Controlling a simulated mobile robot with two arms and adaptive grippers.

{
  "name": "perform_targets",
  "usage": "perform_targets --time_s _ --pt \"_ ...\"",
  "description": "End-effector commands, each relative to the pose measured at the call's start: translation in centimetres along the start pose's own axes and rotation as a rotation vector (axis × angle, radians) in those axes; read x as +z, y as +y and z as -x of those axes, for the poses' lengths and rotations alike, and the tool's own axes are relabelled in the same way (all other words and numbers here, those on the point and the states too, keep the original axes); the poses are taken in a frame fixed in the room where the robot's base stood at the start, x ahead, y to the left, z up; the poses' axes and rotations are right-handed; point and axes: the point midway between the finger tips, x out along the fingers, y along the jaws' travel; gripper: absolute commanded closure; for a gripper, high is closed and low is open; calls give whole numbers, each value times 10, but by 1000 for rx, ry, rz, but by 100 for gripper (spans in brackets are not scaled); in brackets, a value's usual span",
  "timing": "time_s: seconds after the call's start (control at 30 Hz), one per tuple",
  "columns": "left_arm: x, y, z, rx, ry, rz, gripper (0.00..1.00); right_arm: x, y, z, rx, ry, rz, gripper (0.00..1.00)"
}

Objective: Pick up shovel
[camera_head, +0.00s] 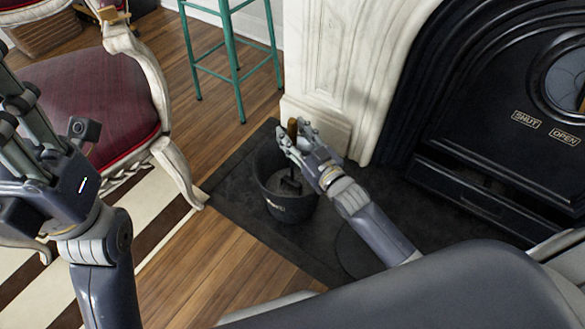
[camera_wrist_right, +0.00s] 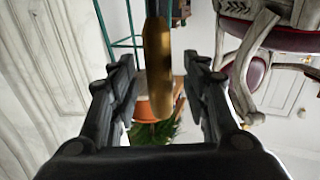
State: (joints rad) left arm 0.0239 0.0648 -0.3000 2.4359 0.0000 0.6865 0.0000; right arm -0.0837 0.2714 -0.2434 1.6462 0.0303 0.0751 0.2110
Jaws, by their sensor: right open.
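The shovel stands upright in a black bucket (camera_head: 268,190) on the dark hearth. Its brown wooden handle (camera_head: 292,127) rises above the rim, and its dark lower part (camera_head: 290,184) shows inside the bucket. My right gripper (camera_head: 296,136) is over the bucket at the handle. In the right wrist view the handle (camera_wrist_right: 158,70) lies between the two spread fingers of the right gripper (camera_wrist_right: 157,72), with gaps on both sides. My left gripper (camera_head: 18,112) is at the left edge, far from the shovel and partly cut off; its opening is unclear.
The white marble surround (camera_head: 328,60) and black fireplace (camera_head: 470,100) stand behind and right of the bucket. A red-cushioned chair (camera_head: 85,95) and green stool (camera_head: 234,65) are to the left. Wood floor (camera_head: 205,265) is clear in front of the hearth.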

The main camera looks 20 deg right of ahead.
Motion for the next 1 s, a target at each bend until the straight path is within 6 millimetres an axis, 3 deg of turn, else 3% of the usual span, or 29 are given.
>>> perform_targets --time_s 0.37,0.57,1.0 --pt "-1 1 -3 6 16 -2 60 0 0 -10 0 -1 -1 57" --pt "-1 1 -3 6 16 -2 60 0 0 -10 0 -1 0 100" --pt "-2 1 -5 6 17 -1 60 -4 0 -10 -1 3 0 100"
